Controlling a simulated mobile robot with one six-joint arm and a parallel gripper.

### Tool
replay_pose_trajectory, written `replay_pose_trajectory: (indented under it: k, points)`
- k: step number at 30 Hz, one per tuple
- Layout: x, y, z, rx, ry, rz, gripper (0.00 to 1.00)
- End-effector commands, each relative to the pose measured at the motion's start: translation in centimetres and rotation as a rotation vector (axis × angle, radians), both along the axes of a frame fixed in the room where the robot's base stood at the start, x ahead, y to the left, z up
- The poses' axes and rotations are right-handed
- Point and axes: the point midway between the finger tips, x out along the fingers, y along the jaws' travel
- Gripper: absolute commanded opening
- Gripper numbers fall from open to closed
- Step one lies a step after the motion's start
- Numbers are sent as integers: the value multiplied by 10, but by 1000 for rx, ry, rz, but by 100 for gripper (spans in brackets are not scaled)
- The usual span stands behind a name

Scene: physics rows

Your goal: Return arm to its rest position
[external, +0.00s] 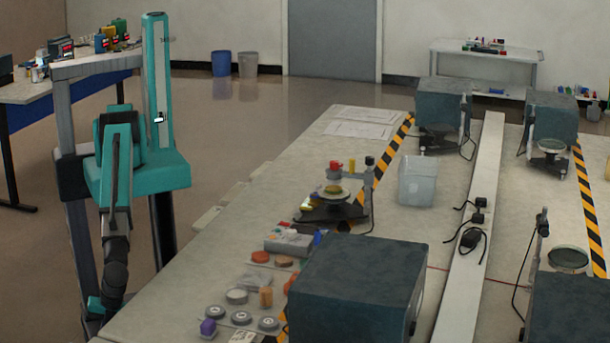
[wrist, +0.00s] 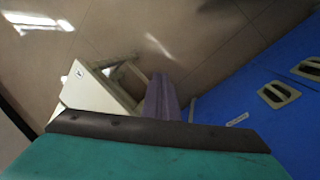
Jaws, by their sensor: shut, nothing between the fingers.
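My arm (external: 117,200) hangs down from the teal carriage on my column at the left in the external view. Its lower end, with my gripper (external: 97,305), is low beside the near left edge of the long workbench (external: 225,255). The gripper is shut and empty. Its fingertips are too small and too hidden to make out in detail. In the wrist view a teal part of mine with a dark bar fills the bottom.
Small parts and discs lie on the bench's near left edge, beside a dark box (external: 355,285). A clear bin (external: 417,180) stands farther back. Floor is open beyond my column. The wrist view shows floor, a pale box-like shape (wrist: 95,90) and a blue panel (wrist: 245,95).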

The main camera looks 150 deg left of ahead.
Motion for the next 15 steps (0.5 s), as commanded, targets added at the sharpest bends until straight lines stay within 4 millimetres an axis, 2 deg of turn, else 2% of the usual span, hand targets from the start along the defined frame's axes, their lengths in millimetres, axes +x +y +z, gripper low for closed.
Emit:
replay_pose_trajectory:
  k: [1, 6, 11, 15]
  points:
    - [-12, 9, -10, 1, 13, 0, 0]
    - [-46, 33, -39, 4, 46, -6, 0]
    - [-78, 57, -62, 16, 84, -7, 0]
    - [-108, 84, -81, 46, 130, 2, 0]
